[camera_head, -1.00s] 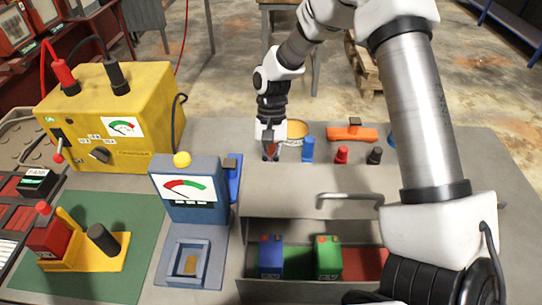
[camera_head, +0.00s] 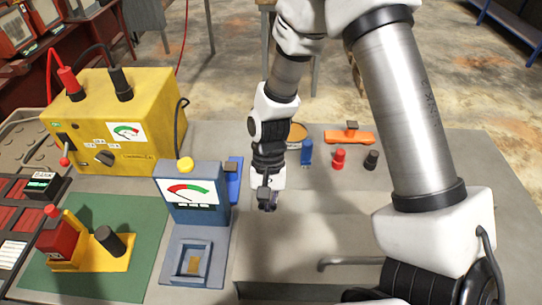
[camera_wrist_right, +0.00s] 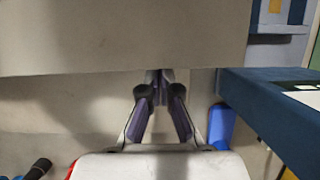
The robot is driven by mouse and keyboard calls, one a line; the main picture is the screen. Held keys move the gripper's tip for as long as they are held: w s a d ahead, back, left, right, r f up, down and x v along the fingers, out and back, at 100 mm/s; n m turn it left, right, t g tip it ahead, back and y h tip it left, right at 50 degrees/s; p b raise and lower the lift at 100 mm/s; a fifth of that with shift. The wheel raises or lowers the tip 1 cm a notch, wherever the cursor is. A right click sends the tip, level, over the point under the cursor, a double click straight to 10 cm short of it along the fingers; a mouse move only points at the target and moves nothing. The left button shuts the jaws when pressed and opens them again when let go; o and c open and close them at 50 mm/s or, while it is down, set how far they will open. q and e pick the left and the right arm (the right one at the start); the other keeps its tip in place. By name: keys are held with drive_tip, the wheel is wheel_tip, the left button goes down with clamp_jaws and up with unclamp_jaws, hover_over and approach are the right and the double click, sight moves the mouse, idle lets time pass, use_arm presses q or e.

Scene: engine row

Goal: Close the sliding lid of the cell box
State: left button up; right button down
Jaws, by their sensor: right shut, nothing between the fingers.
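The cell box's grey sliding lid (camera_head: 300,235) lies over the box in the head view, with its bar handle (camera_head: 350,262) near the front. No cells show; the front of the box is partly hidden by my right arm. My right gripper (camera_head: 268,203) is shut and empty at the lid's back left part. In the right wrist view the shut fingers (camera_wrist_right: 160,82) point at the edge of a broad grey panel (camera_wrist_right: 120,35), apparently the lid; I cannot tell whether they touch it. My left gripper is not in view.
The blue gauge stand (camera_head: 193,195) stands close left of the box. A yellow meter box (camera_head: 125,135) and a green mat (camera_head: 110,215) lie farther left. Behind the lid are an orange tool (camera_head: 349,137), a red cap (camera_head: 339,158) and a black cap (camera_head: 371,160).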

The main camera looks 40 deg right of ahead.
drive_tip(key=shift+s, duration=0.25)
drive_tip(key=v, duration=1.2)
drive_tip(key=shift+w, duration=0.15)
